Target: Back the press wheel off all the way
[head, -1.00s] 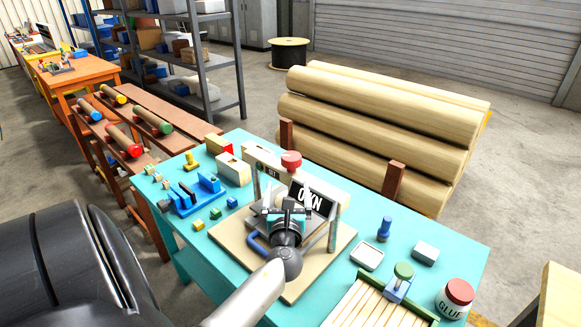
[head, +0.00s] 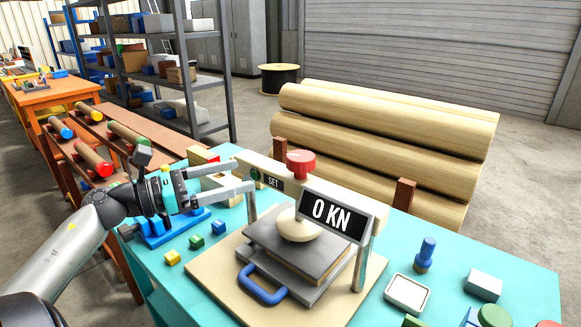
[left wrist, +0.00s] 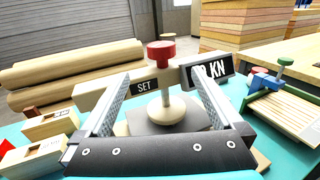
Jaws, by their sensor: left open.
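The press stands on a beige board on the turquoise table, with a cream crossbeam (head: 268,178). Its red press wheel (head: 300,163) sits on top of the beam. A display (head: 332,216) reads 0 KN, and a SET label is on the beam. A cream round foot (head: 298,225) is under the beam, at the grey plate (head: 270,255); I cannot tell whether they touch. My left gripper (head: 245,175) is open and empty, left of the wheel and apart from it. In the left wrist view the wheel (left wrist: 161,51) shows between and beyond the fingers. My right gripper is not in view.
A blue handle (head: 262,286) sticks out at the front of the press. Small blocks (head: 196,242) and a blue rack (head: 160,238) lie to the left. A white tray (head: 407,293) and a blue stamp-like piece (head: 425,254) stand right. Logs (head: 380,150) are behind the table.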

